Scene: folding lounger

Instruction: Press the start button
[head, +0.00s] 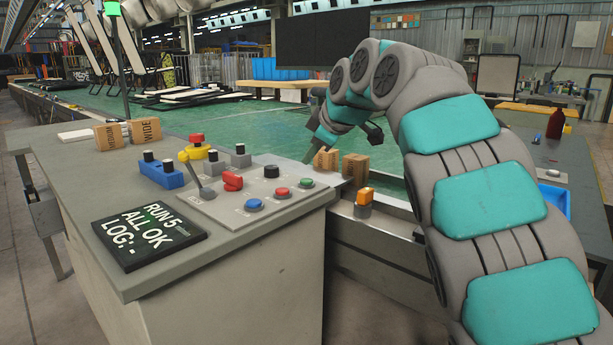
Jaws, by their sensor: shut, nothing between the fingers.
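A grey control panel (222,208) lies on the near console top. It carries a green button (306,182), a red button (281,192), a blue button (254,204), a black knob (271,171) and a red rotary switch (232,181). The labels are too small to read, so I cannot tell by text which is the start button. My gripper (309,157) is shut and empty. It points down and left behind the panel, apart from the buttons, beside a small wooden block (326,159). Its fingertips are small and hard to make out.
A display (148,236) reads "RUN 5, ALL OK, LOG: -". A green work surface (225,117) lies behind.

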